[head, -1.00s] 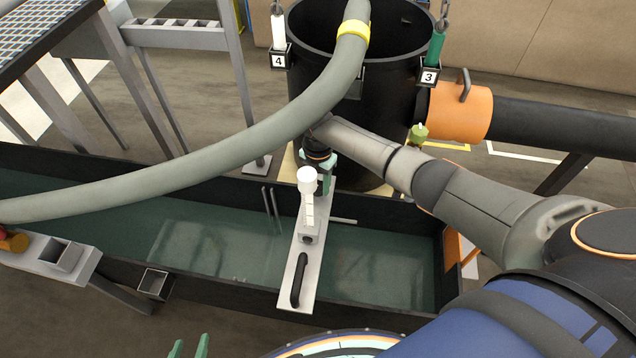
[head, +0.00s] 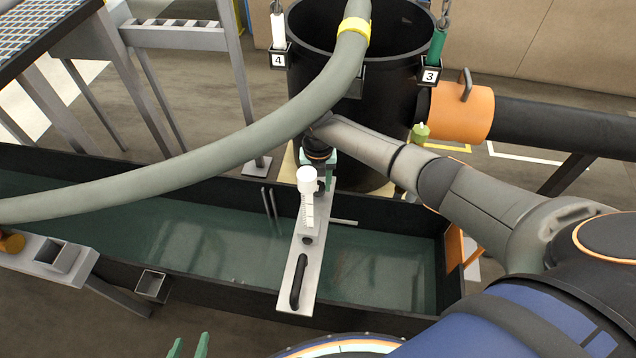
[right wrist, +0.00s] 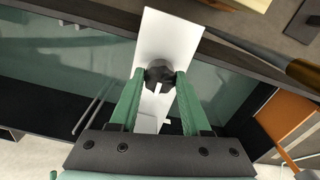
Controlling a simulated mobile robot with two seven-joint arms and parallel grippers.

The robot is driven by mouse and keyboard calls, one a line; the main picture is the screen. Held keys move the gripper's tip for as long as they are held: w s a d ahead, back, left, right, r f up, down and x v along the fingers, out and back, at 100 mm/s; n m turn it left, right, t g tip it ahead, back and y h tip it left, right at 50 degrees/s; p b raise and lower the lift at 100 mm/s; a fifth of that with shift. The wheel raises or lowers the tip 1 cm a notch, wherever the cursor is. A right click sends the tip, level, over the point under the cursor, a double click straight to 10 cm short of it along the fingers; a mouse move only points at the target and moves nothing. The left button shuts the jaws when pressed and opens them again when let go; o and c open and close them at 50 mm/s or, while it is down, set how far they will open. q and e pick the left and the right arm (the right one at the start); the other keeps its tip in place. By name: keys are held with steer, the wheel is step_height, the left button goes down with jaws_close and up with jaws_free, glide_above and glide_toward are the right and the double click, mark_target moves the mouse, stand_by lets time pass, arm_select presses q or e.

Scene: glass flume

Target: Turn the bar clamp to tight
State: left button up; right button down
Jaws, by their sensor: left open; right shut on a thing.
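The bar (head: 285,299) is a pale flat plate lying across the water-filled flume. It carries a white upright piece with marks (head: 307,205) and a black handle (head: 297,283). The clamp's dark round knob (right wrist: 160,75) sits on the plate in the right wrist view. My right gripper (right wrist: 160,78) is shut on the knob, one green finger on each side. In the head view my right gripper (head: 319,172) is at the bar's far end, and the knob is hidden. My left gripper (head: 188,347) is open and empty at the bottom edge, only its green fingertips showing.
A thick grey hose (head: 190,172) arches over the flume (head: 210,288) into a black tank (head: 390,110) behind my right gripper. An orange-collared pipe (head: 460,112) leaves the tank to the right. A grey ledge with square pockets (head: 25,262) is at left.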

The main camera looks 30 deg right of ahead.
stand_by(0.4)
arm_select(q)
steer(key=shift+s, duration=0.15)
arm_select(e)
steer(key=shift+c, duration=1.9)
jaws_free()
arm_select(q)
steer(key=shift+s+a+r+p, duration=0.2)
steer(key=shift+a+p, duration=0.15)
steer(key=shift+p, duration=0.15)
steer(key=shift+s+a+r+p, duration=0.2)
steer(key=shift+a+p, duration=0.15)
steer(key=shift+p, duration=0.15)
arm_select(e)
step_height(320, 180, up, 13)
steer(key=shift+f, duration=0.2)
arm_select(q)
steer(key=shift+w+d+r, duration=0.1)
steer(key=shift+w+d, duration=0.05)
arm_select(e)
steer(key=shift+s, duration=0.15)
